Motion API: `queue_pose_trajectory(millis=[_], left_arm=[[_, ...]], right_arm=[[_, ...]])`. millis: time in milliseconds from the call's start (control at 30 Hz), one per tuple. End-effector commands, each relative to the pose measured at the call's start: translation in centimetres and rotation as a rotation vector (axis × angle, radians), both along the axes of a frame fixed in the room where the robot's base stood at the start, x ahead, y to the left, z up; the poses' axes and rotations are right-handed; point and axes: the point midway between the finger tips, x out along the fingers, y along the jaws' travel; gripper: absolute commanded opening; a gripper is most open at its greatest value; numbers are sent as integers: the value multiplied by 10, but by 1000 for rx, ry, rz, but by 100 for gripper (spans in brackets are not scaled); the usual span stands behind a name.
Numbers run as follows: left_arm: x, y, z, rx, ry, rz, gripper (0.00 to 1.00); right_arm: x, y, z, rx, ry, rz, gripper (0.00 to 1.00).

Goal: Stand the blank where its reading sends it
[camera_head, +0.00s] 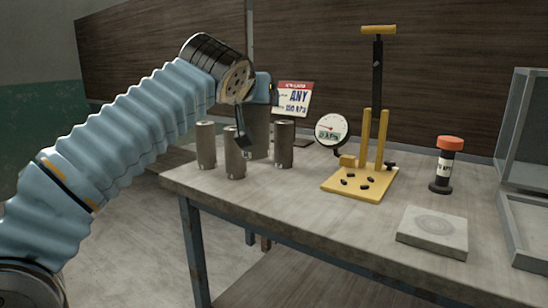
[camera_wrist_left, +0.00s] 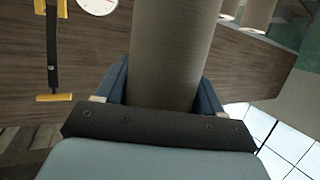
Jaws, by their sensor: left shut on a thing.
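My left gripper (camera_head: 256,112) reaches down over the left part of the table and is shut on a grey-brown cylindrical blank (camera_head: 259,138). In the left wrist view the blank (camera_wrist_left: 174,50) fills the space between the two fingers. Whether its base touches the table is unclear. Three similar cylinders stand upright close by: one at the left (camera_head: 206,146), one in front (camera_head: 235,160) and one at the right (camera_head: 284,145). A yellow stand (camera_head: 360,183) with a black post carries a round dial gauge (camera_head: 331,130); its reading is too small to tell. My right gripper is not in view.
A sign (camera_head: 294,98) reading "ANY" and seemingly "100 kPa" stands behind the cylinders. A black, orange-capped object (camera_head: 445,165) and a grey slab with a round mark (camera_head: 433,232) are right of the stand. A clear-sided box (camera_head: 525,130) borders the right edge. The table's front middle is clear.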

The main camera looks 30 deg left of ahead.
Motion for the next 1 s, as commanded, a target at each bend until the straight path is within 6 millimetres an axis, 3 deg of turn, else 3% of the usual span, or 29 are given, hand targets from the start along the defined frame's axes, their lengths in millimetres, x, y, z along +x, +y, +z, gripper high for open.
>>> queue_pose_trajectory(millis=[200, 400, 633, 767, 900, 1000], left_arm=[[58, 14, -25, -1, 3, 0, 12], [88, 22, -58, 0, 1, 2, 12], [100, 24, -74, 0, -1, 0, 12], [115, 28, -92, 1, 1, 1, 12], [112, 27, -114, 1, -1, 1, 12], [113, 27, -118, 2, -3, -1, 12]], right_arm=[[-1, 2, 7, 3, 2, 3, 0], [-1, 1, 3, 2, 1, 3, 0], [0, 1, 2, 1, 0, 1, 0], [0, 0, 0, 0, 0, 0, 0], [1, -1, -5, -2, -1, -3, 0], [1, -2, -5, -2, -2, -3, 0]])
